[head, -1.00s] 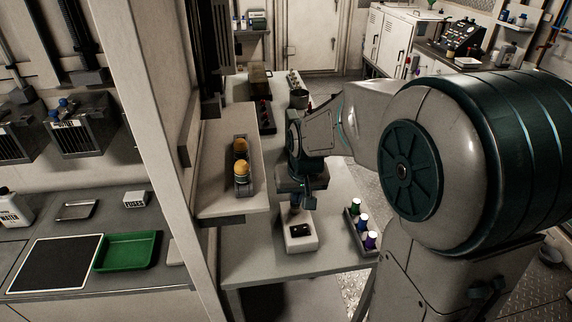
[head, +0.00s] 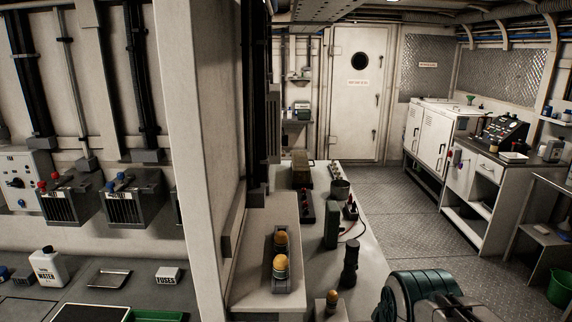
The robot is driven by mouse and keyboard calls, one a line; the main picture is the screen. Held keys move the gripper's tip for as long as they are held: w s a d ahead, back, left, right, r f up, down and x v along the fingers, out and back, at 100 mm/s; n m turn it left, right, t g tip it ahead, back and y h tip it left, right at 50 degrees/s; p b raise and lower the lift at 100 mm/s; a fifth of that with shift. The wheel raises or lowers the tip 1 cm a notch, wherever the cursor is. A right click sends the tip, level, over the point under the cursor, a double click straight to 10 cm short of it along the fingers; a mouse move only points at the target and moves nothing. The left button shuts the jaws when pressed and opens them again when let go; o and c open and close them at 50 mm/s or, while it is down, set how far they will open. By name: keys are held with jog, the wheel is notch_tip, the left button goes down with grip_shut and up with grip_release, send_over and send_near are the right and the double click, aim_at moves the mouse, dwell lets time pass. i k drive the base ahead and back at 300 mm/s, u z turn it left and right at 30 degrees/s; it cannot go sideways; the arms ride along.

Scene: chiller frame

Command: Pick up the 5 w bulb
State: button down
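No wattage marking is readable on any bulb, so I cannot tell which is the 5 w one. Two amber bulbs, the far one (head: 281,240) and the near one (head: 280,268), sit upright in a dark holder (head: 282,286) on the raised pale shelf. A smaller amber bulb (head: 333,297) stands at the white block at the bottom edge, on the lower bench. The block is partly cut off by the frame.
The bench (head: 372,275) also holds a dark torch-like cylinder (head: 350,262), a green-grey box (head: 331,225) with a red lead, and a grey cup (head: 340,189). A pale pillar (head: 200,190) stands left of the shelf. Open floor (head: 425,235) lies to the right.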

aim_at(331, 297)
jog(key=u, duration=0.5)
jog(key=k, duration=1.15)
jog(key=z, duration=0.5)
jog(key=i, duration=1.45)
jog(key=u, duration=0.35)
